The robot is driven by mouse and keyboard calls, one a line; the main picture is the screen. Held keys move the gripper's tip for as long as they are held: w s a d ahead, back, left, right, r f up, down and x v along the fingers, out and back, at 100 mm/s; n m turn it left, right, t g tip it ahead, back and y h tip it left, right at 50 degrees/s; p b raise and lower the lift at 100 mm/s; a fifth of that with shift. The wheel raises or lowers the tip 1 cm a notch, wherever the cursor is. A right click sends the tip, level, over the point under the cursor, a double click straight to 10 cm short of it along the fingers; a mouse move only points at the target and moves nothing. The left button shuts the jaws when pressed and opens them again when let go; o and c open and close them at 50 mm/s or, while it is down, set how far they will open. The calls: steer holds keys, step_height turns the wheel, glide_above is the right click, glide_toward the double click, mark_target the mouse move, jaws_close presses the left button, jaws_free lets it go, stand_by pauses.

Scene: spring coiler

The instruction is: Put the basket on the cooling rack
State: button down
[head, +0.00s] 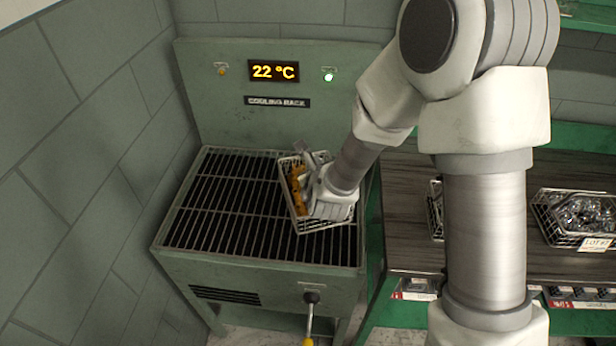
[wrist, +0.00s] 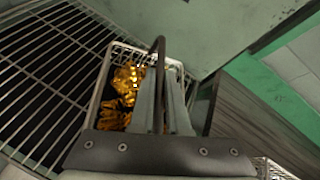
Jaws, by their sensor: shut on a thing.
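A wire basket (head: 322,225) with golden-orange parts in it is over the right part of the cooling rack (head: 212,218), a green stand with a dark slatted top. My gripper (head: 313,180) reaches down into the basket from the right. In the wrist view my gripper (wrist: 163,95) is shut on the basket's dark arched handle (wrist: 158,52). The basket's left rim (wrist: 104,82) and the golden parts (wrist: 126,82) show there; its right part is mostly hidden by my fingers. I cannot tell whether the basket's bottom touches the slats.
The rack's back panel (head: 220,100) carries a "22 °C" display (head: 274,71) and a lit green lamp. A knob with a yellow-handled lever (head: 310,320) is on its front. A dark bench (head: 410,225) with other wire baskets (head: 575,215) stands right. The rack's left slats are bare.

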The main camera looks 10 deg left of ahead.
steer(key=shift+s+a+f, duration=0.2)
steer(key=shift+a+f, duration=0.15)
steer(key=shift+a, duration=0.3)
steer(key=shift+f, duration=2)
steer(key=shift+f, duration=0.1)
steer(key=c, duration=0.9)
jaws_free()
steer(key=shift+s+f, duration=0.1)
